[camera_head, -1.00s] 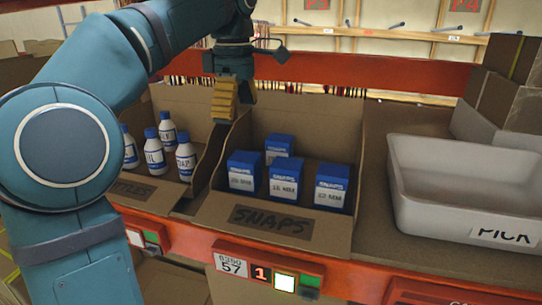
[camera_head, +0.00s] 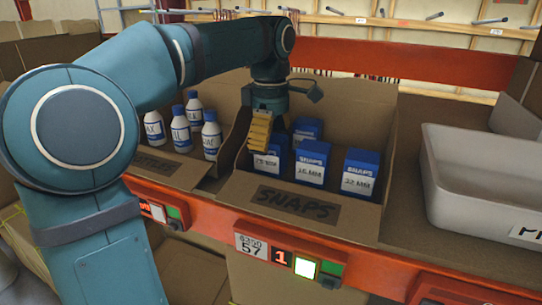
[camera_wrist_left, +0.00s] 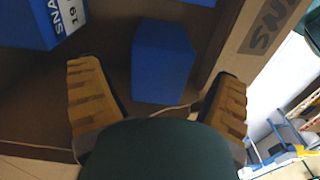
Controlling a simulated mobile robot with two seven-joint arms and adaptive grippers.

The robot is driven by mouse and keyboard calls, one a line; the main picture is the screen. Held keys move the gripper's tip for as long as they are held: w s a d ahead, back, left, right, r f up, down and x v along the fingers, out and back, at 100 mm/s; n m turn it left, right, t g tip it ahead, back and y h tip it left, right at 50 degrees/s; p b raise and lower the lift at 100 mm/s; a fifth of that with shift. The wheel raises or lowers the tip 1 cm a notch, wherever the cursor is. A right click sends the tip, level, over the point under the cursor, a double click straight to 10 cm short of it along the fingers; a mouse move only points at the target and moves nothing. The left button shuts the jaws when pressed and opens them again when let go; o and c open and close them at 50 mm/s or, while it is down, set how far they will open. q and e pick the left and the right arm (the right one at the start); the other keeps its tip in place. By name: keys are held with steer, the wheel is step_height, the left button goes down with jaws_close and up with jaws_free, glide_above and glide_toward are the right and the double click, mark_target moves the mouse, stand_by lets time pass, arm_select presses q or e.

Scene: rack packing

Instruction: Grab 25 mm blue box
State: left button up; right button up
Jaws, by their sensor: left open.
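The blue box at the left front of the SNAPS carton (camera_head: 272,163) has a white label that seems to read 25 MM; the gripper partly hides it. My left gripper (camera_head: 262,135) is open with yellow fingers, just above and at this box. In the left wrist view the plain blue top and side of a box (camera_wrist_left: 163,62) show between the spread fingers, with no visible contact. A blue box labelled 16 MM (camera_head: 311,164) stands to its right, and its label edge shows in the wrist view (camera_wrist_left: 30,22). My right gripper is not in view.
A 22 MM blue box (camera_head: 360,174) and another blue box behind (camera_head: 307,128) share the cardboard carton (camera_head: 235,190). White bottles (camera_head: 181,130) stand in the carton to the left. A pale PICK tote (camera_head: 470,205) is at the right. An orange rail (camera_head: 220,220) runs in front.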

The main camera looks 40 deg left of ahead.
arm_select(q)
steer(key=shift+f, duration=1.4)
steer(key=c, duration=1.3)
steer(key=shift+c, duration=0.2)
